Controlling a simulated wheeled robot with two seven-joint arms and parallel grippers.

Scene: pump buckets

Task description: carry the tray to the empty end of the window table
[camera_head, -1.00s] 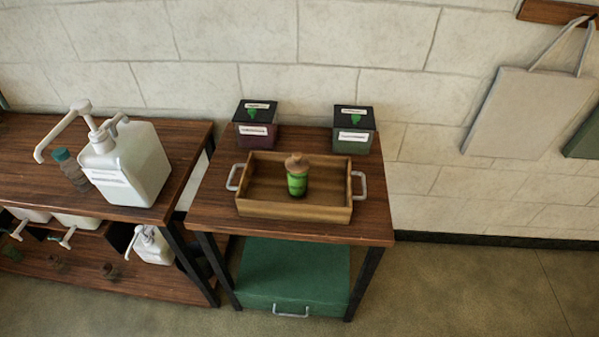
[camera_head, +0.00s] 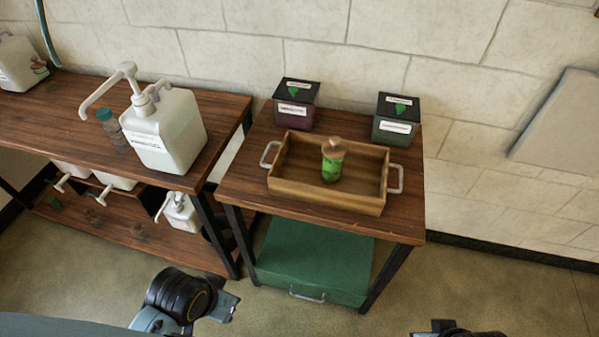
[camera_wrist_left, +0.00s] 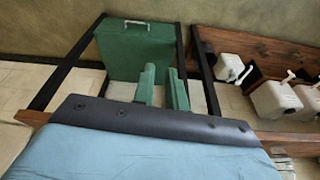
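The wooden tray (camera_head: 324,197) rests on a small dark-wood table (camera_head: 400,228). It has a grey handle at its left end (camera_head: 267,155) and another at its right end (camera_head: 397,181). A green bottle with a brown cap (camera_head: 332,162) stands upright in it. My left gripper (camera_head: 228,306) is low in front of the small table, apart from the tray and empty. Its two green fingers stand apart in the left wrist view (camera_wrist_left: 163,88). Only a dark piece of my right arm shows at the bottom edge; its fingers cannot be made out.
Two black-lidded boxes stand behind the tray, one purple (camera_head: 295,106) and one green (camera_head: 396,120). A green case (camera_head: 312,262) is on the shelf below. A longer table (camera_head: 62,110) at left holds a white pump jug (camera_head: 165,130) and a small bottle (camera_head: 111,125).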

